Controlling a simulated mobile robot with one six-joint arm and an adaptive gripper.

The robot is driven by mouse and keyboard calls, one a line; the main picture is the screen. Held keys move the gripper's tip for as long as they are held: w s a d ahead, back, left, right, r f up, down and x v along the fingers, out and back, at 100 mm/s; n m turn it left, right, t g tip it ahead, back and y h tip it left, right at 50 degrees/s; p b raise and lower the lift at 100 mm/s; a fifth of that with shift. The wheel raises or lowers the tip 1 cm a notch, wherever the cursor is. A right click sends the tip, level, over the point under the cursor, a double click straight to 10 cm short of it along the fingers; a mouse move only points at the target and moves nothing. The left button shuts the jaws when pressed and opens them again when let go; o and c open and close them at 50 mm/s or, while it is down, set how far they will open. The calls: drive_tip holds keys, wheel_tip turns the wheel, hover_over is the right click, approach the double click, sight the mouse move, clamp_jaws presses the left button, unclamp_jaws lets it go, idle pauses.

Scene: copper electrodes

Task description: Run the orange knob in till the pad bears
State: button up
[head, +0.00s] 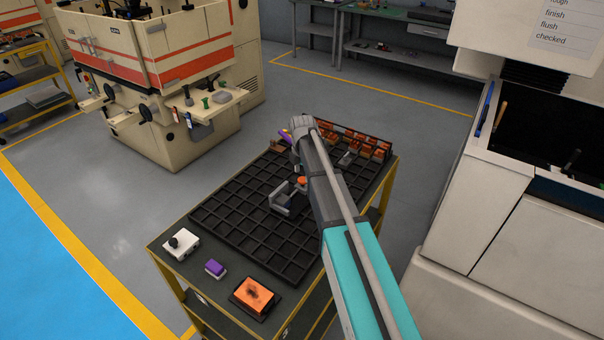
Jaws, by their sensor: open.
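The small orange knob (302,180) shows beside my forearm, near the middle of the cart's black tray. A grey bracket-like clamp (280,206) stands in the tray just below and left of the knob. My gripper (297,166) is small and dark here, under the end of my arm, just above the knob and partly hidden by the arm. It is open. I cannot tell whether its fingers are around the knob or only above it. The pad is too small or hidden to make out.
The black gridded tray (222,222) fills most of the yellow-framed cart; several orange-topped pieces (362,143) sit at its far end.

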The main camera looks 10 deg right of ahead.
drive_tip(key=shift+f, duration=0.15)
drive_tip(key=shift+f+b, duration=0.9)
drive_tip(key=shift+b, duration=0.1)
drive_tip(key=c, duration=0.9)
